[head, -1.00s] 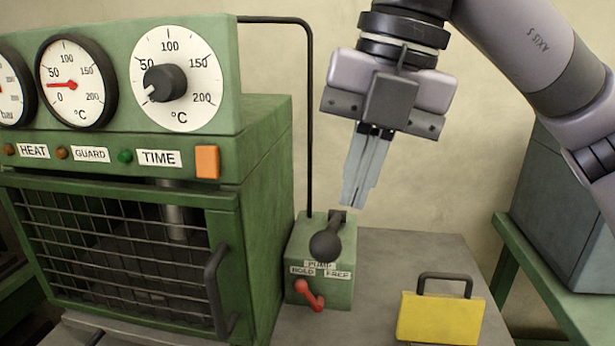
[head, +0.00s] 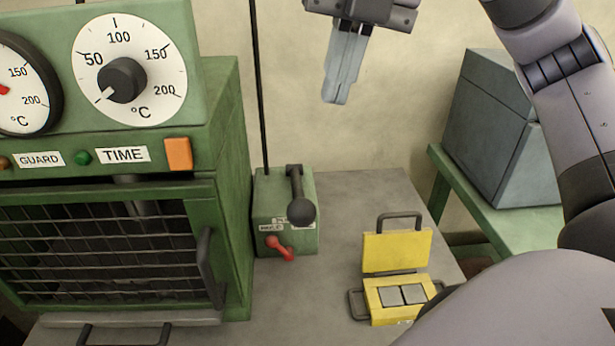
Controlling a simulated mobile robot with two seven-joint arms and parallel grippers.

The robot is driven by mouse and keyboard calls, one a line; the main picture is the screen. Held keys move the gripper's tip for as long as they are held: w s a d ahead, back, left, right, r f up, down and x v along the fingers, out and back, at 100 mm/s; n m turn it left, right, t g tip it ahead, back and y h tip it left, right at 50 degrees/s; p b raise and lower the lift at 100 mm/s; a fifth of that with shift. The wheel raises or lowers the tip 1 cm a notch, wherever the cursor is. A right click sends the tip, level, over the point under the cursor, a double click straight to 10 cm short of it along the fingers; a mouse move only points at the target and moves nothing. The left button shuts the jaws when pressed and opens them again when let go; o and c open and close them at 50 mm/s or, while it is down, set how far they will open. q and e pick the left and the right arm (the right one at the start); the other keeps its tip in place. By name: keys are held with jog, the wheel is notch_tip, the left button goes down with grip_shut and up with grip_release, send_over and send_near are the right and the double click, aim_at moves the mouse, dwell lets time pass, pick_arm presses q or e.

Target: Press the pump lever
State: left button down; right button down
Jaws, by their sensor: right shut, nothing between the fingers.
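The pump is a green box (head: 308,240) on the grey bench, right of the green press. Its dark pump lever (head: 296,185) ends in a round black knob (head: 302,210) that hangs over the front of the box. A small red lever (head: 279,248) sits low on the box's front. My right gripper (head: 335,100) is shut and empty, with its fingers pointing down. In the picture it is above and to the right of the pump lever, apart from it. My left gripper is not in view.
The green press (head: 225,150) with its mesh door fills the left. A thin black pipe (head: 259,90) rises behind the pump. An open yellow case (head: 397,252) with two grey squares lies right of the pump. A grey-blue box (head: 490,130) stands at the right. Bench between is clear.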

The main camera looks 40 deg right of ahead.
jog(key=shift+f, duration=0.1)
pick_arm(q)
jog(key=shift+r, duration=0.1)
pick_arm(e)
send_near(305, 201)
jog(key=f, duration=0.4)
jog(key=w+a+f, duration=0.1)
jog(key=f, duration=0.1)
jog(key=shift+f, duration=0.4)
